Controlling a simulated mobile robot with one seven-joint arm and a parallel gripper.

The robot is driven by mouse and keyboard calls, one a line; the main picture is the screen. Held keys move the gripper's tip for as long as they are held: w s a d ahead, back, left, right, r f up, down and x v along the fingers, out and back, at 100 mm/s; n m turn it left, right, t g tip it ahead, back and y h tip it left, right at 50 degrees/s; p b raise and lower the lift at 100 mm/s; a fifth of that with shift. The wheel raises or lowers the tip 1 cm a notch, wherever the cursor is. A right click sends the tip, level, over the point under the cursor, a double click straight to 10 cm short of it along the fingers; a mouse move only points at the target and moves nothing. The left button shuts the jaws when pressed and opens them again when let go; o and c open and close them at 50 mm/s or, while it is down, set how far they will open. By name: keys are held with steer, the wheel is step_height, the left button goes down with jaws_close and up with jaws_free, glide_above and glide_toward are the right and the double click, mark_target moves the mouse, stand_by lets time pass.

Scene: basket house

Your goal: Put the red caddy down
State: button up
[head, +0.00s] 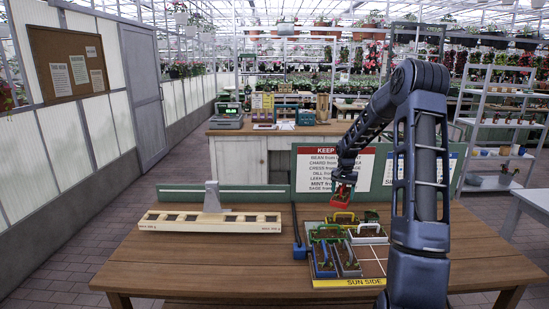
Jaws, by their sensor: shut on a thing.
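The red caddy (342,200) hangs below my gripper (343,182), over the back part of the planting board. My gripper is shut on it, seemingly by its top; the fingers are small and dark here. The red caddy looks above the board, but the exact gap is hard to tell.
A KEEP sign (318,162) stands behind the board. The table between rack and front edge is clear. My arm hides part of the board's right side.

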steer(key=w+a+f+n, duration=0.2)
steer(key=w+a, duration=0.1)
steer(key=w, duration=0.1)
steer(key=s+d+r+m, duration=0.3)
steer(key=s+d+m, duration=0.4)
steer(key=s, duration=0.4)
steer(key=s+d+r+m, duration=0.4)
steer(key=s+d+m, duration=0.35)
steer(key=s, duration=0.35)
steer(key=f, duration=1.3)
steer(key=a+f, duration=0.1)
steer(key=f, duration=0.5)
steer(key=shift+s+f, duration=0.15)
steer(key=shift+f, duration=0.15)
steer(key=shift+f, duration=0.15)
steer(key=o, duration=0.9)
steer(key=shift+c, duration=0.2)
